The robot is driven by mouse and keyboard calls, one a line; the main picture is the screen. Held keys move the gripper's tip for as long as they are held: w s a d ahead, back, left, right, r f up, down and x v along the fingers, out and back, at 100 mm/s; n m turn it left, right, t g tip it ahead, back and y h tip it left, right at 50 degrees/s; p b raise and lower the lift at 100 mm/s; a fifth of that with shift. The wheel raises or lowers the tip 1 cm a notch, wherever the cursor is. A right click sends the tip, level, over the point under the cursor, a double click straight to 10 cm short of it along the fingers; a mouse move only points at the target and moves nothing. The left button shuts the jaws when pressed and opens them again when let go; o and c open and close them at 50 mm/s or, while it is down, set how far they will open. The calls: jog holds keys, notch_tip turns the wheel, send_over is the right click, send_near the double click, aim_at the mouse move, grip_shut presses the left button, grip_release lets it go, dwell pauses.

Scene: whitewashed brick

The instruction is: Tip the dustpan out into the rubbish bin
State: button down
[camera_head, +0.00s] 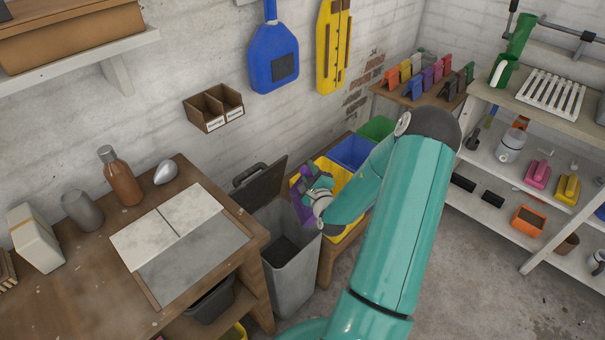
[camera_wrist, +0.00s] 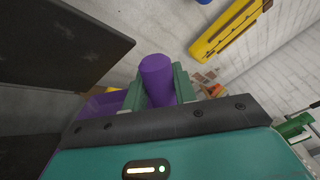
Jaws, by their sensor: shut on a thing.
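The purple dustpan (camera_head: 300,208) is held just right of the rubbish bin's mouth, and my arm hides part of it. My gripper (camera_head: 312,180) is shut on its handle. In the wrist view the round purple handle (camera_wrist: 157,76) stands between the green fingers of my gripper (camera_wrist: 158,92), with part of the pan (camera_wrist: 98,106) at lower left. The grey rubbish bin (camera_head: 288,283) stands on the floor with its dark lid (camera_head: 262,182) raised at the back. The lid also shows in the wrist view (camera_wrist: 60,42). I cannot see what the pan holds.
A wooden bench (camera_head: 85,270) with a bottle (camera_head: 123,178) and tiles stands left of the bin. Yellow (camera_head: 342,178), blue (camera_head: 352,152) and green (camera_head: 376,128) tubs stand on a low stand to the right. Shelves (camera_head: 545,100) are at far right. Floor at lower right is clear.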

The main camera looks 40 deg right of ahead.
jog(key=d+m, duration=0.1)
jog(key=s+d+m, duration=0.1)
jog(key=d, duration=0.1)
jog(key=s+d+m, duration=0.1)
jog(key=shift+d, duration=0.2)
jog(key=s+d+m, duration=0.2)
jog(key=d+m, duration=0.3)
jog(key=m, duration=0.1)
jog(key=shift+s+d+f, duration=0.2)
jog(key=shift+s+f, duration=0.05)
jog(key=shift+f, duration=0.15)
jog(key=shift+s, duration=0.1)
dwell(0.4)
